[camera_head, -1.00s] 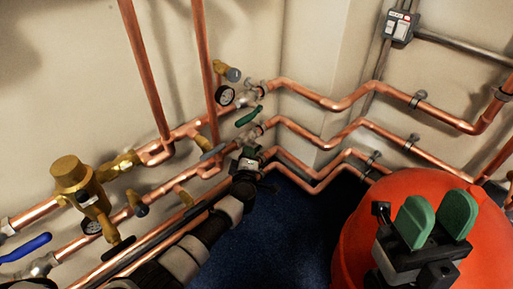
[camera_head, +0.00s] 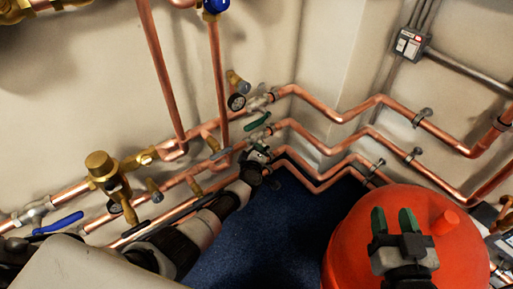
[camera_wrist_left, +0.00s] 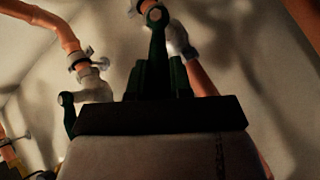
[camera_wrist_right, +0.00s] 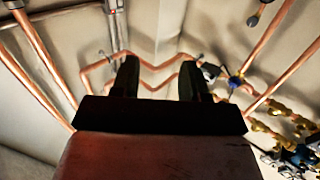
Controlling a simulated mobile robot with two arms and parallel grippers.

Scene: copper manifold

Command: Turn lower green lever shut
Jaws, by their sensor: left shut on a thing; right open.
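My left gripper (camera_head: 259,156) is at the lower pipe's valve near the corner. In the left wrist view its fingers (camera_wrist_left: 157,80) are shut on the lower green lever (camera_wrist_left: 157,42), whose pivot end shows above them. The lever's gripped part is hidden, and its exact angle to the pipe is hard to tell. Another green lever (camera_head: 258,122) sits free on the pipe above; a green lever at the left of the left wrist view (camera_wrist_left: 68,112) appears to be the same one. My right gripper (camera_head: 394,222) is open and empty, in front of a red tank in the head view.
The red tank (camera_head: 352,237) fills the lower right. Copper pipes (camera_head: 340,112) run along both walls. Blue floor (camera_head: 262,240) is clear between.

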